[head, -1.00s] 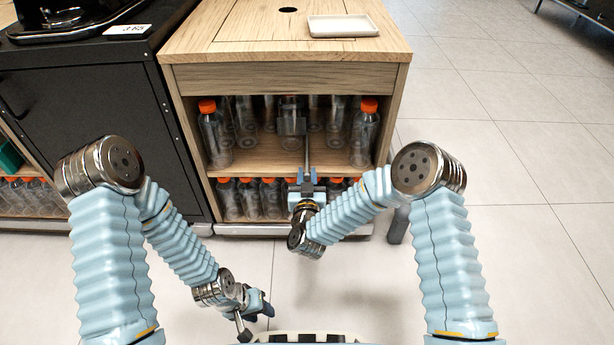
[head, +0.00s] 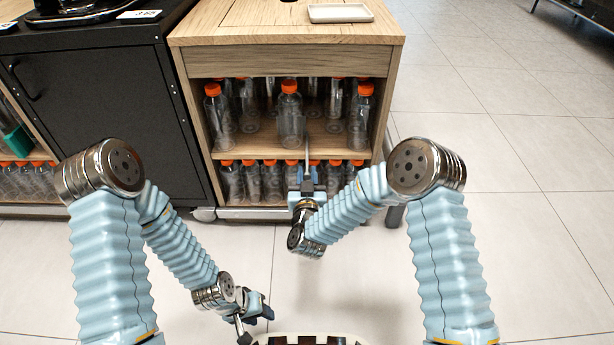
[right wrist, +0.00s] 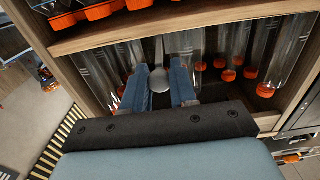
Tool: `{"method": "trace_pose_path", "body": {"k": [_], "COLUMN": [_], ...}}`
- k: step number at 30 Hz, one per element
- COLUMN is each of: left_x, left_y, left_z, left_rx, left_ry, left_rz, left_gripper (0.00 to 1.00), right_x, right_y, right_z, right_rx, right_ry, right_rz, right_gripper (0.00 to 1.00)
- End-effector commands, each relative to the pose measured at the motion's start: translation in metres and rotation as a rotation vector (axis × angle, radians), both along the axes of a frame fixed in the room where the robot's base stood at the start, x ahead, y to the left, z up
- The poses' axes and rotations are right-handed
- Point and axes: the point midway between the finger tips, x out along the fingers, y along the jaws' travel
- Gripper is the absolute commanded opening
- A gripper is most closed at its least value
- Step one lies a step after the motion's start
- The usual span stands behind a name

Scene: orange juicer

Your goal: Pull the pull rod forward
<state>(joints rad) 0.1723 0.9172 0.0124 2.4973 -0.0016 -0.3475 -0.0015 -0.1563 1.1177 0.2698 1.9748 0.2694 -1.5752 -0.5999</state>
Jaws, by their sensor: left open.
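The pull rod (head: 307,152) is a thin grey metal rod pointing into the upper shelf of the wooden cabinet, just right of the front middle bottle (head: 290,118). My right gripper (head: 307,180) is at the near end of the rod, in front of the lower shelf. In the right wrist view the rod's rounded end (right wrist: 159,80) sits between its two blue fingers (right wrist: 160,88), which close on it. The rod's far end is hard to make out. My left gripper (head: 262,311) is low in front of me, open and empty, away from the cabinet.
The wooden cabinet (head: 285,60) holds orange-capped bottles on two shelves, with a white tray (head: 340,13) on top. A black cabinet (head: 110,95) stands to its left. Tiled floor (head: 500,220) is clear in front and to the right.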

Motion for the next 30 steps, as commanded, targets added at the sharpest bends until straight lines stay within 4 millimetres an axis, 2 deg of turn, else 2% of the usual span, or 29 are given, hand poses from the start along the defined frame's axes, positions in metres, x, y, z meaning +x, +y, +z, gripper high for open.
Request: {"method": "trace_pose_path", "body": {"k": [1,3,11,14,17,24,30], "left_x": [0.0,0.0,0.0,0.0,0.0,-0.001,-0.001], "left_y": [0.0,0.0,0.0,0.0,0.0,0.0,0.0], "left_z": [0.0,0.0,0.0,0.001,0.003,0.007,0.008], "left_rx": [0.0,0.0,0.0,0.0,0.0,0.0,0.0], "left_ry": [0.0,0.0,0.001,0.001,0.001,0.002,0.003], "left_rz": [0.0,0.0,0.0,0.0,0.0,-0.001,-0.001], "left_gripper": [0.43,0.43,0.43,0.43,0.43,0.43,0.43], "right_x": [0.0,0.0,-0.001,-0.008,-0.024,-0.084,-0.122], "right_y": [0.0,0.0,0.0,0.001,0.001,0.001,0.001], "right_z": [0.0,0.0,0.0,0.0,0.001,0.0,-0.001], "right_rx": [0.0,0.0,0.0,0.0,-0.002,-0.003,-0.001], "right_ry": [0.001,0.0,0.0,0.002,0.002,0.003,0.002], "right_rz": [0.0,0.0,0.001,0.003,0.005,0.006,0.003], "right_gripper": [0.35,0.42,0.42,0.42,0.42,0.42,0.42]}}
